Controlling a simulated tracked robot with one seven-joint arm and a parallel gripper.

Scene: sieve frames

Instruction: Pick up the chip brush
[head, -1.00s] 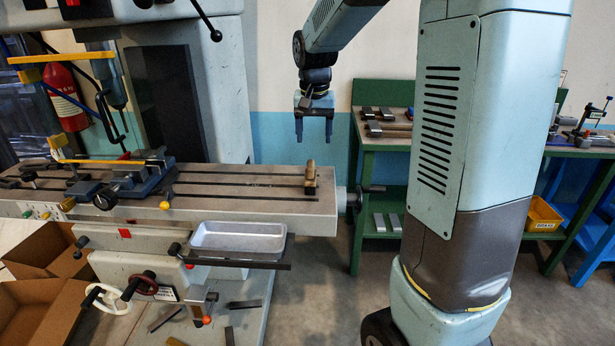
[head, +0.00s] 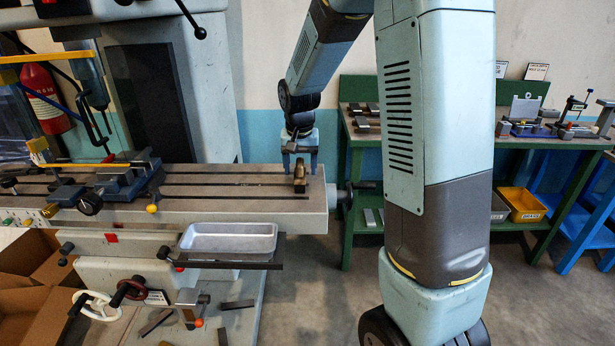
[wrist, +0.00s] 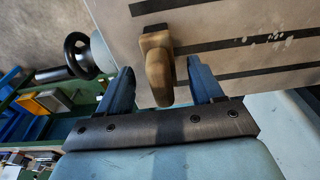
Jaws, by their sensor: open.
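The chip brush (head: 300,178) is a small tan and brown thing at the right end of the milling machine's slotted table (head: 240,204). In the wrist view the brush (wrist: 158,72) shows its rounded wooden handle end, pointing towards me between the fingers. My gripper (head: 299,168) is above the right end of the table, at the brush. In the wrist view my gripper (wrist: 158,85) is open, with one blue finger on each side of the brush and visible gaps. I cannot tell how deep the fingers reach along it.
A blue vise (head: 128,180) is clamped on the table's left part. A metal tray (head: 228,240) sits below the table's front edge. A handwheel (wrist: 88,52) sticks out at the table's end. A green bench (head: 350,150) stands behind at the right.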

